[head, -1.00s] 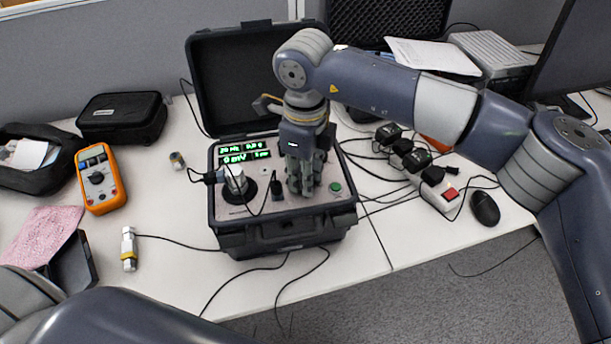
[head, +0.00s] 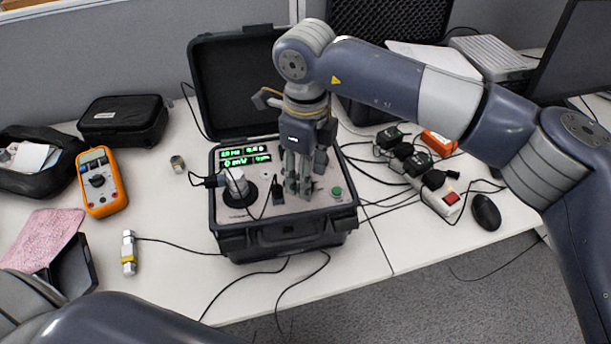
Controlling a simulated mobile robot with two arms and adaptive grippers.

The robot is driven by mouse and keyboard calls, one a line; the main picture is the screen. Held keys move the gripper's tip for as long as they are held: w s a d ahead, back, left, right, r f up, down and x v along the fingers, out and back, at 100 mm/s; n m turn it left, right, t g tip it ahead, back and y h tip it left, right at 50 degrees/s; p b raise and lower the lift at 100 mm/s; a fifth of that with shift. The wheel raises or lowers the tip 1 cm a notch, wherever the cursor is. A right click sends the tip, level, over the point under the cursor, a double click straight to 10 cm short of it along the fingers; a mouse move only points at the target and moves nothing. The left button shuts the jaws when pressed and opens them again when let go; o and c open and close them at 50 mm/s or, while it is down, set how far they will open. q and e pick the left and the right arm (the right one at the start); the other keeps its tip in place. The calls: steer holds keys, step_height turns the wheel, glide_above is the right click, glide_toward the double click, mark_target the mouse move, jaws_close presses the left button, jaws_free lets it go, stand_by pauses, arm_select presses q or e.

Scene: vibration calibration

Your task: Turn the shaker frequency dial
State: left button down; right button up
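The shaker (head: 284,228) is a black open case with a light control panel, standing mid-table. Its green display (head: 245,156) is lit at the panel's upper left. A silver cylindrical sensor (head: 236,182) stands on the round black mount at the panel's left. A green button (head: 336,192) is at the right. My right gripper (head: 298,188) points down over the panel's right half, fingers at or just above the surface. The frequency dial is hidden behind or under the fingers, and I cannot tell whether they grip it. My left gripper is out of view; only my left arm shows at lower left.
An orange multimeter (head: 101,183), a black pouch (head: 123,118) and a small sensor on a cable (head: 128,252) lie left. A power strip (head: 440,197) with adapters and a black mouse (head: 486,212) lie right. Cables cross the table around the case. The raised lid (head: 235,80) stands behind.

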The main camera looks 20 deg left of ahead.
step_height(320, 180, up, 10)
stand_by(0.3)
stand_by(0.3)
